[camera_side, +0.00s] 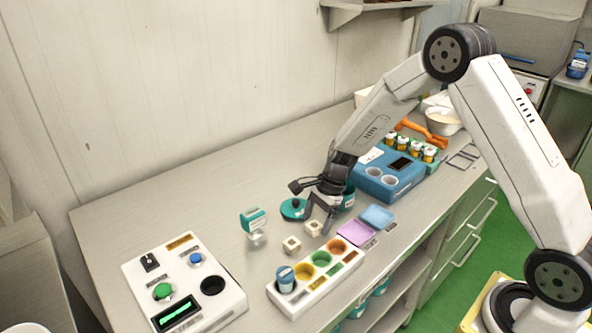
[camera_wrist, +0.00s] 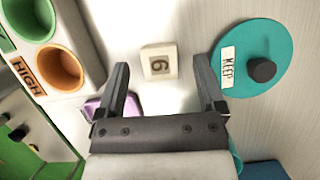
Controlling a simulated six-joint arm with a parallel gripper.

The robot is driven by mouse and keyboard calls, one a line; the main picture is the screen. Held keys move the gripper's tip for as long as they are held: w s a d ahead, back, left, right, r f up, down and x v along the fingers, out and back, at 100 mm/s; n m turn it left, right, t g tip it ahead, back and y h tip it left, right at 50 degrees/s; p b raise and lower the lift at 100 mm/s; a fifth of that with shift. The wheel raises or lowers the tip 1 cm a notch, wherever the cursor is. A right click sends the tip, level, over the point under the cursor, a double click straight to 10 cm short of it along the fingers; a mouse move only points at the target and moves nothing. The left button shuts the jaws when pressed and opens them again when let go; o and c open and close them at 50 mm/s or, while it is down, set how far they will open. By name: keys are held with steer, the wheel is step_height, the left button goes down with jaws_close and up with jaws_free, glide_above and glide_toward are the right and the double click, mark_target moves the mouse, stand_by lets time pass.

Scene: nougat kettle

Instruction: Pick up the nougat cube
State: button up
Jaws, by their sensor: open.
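Two small cream cubes sit on the counter in the side view, one nearer the front left (camera_side: 291,244) and one just below my gripper (camera_side: 313,228). In the wrist view a single cream nougat cube (camera_wrist: 158,62) with a dark 6 on its top lies ahead of and between my two fingers. My gripper (camera_side: 320,218) points down, its fingers spread and empty in the wrist view (camera_wrist: 160,76). Bare counter shows on both sides of the cube there. The exact height of the fingertips above the counter is hard to tell.
A teal lid (camera_side: 293,208) with a dark knob lies close by, marked KEEP in the wrist view (camera_wrist: 252,52). A white tray (camera_side: 318,288) with coloured wells stands in front. Purple (camera_side: 356,233) and blue pads lie to the right. A control panel (camera_side: 184,284) stands left.

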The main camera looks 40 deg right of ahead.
steer(key=shift+a+f, duration=0.15)
steer(key=shift+f, duration=0.3)
jaws_close()
steer(key=shift+r, duration=0.2)
steer(key=shift+r, duration=0.85)
steer(key=s+r, duration=1.1)
steer(key=s, duration=0.3)
